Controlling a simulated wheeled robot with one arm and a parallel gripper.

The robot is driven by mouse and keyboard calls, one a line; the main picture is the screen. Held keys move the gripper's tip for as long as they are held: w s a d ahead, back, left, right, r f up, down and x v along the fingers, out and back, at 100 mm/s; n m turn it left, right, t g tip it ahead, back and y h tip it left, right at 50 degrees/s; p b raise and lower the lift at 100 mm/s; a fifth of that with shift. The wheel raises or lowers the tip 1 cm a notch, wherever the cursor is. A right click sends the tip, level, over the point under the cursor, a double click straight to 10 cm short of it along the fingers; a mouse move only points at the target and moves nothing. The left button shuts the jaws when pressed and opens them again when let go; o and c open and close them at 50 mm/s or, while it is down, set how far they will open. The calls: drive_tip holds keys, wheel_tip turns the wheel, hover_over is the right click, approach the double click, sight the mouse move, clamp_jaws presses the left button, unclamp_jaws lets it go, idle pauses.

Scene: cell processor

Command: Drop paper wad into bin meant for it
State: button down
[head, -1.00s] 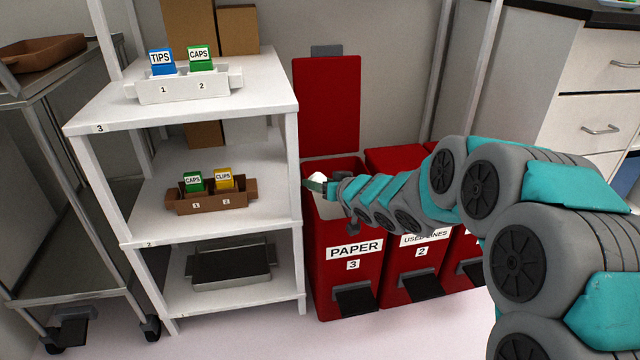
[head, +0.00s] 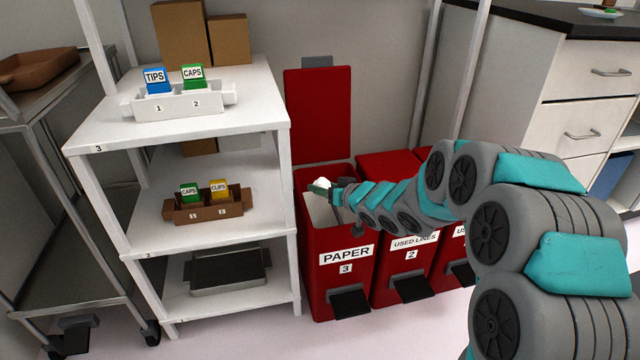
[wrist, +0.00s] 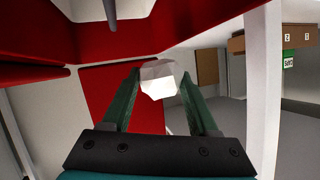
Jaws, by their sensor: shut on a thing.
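The paper wad (wrist: 158,78) is a small white faceted lump between the green fingertips of my gripper (wrist: 156,88) in the wrist view. In the head view my gripper (head: 325,189) is shut on the wad (head: 321,185), over the mouth of the red bin labelled PAPER 3 (head: 345,285). The bin's red lid (head: 318,112) stands open, upright at the back. A pale inside wall of the bin shows below the gripper. The exact height of the wad above the rim is hard to tell.
A closed red bin labelled USED LINES 2 (head: 408,270) stands right of the PAPER bin, with another red bin beyond it. A white shelf unit (head: 275,135) stands close on the left, holding a white tray (head: 180,103) and a brown tray (head: 210,208).

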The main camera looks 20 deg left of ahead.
drive_tip(key=shift+c, duration=0.4)
unclamp_jaws()
drive_tip(key=shift+d, duration=0.1)
drive_tip(key=v, duration=0.7)
drive_tip(key=shift+s+d+p, duration=0.2)
drive_tip(key=shift+d+p, duration=0.05)
drive_tip(key=shift+p, duration=0.1)
drive_tip(key=shift+r, duration=0.15)
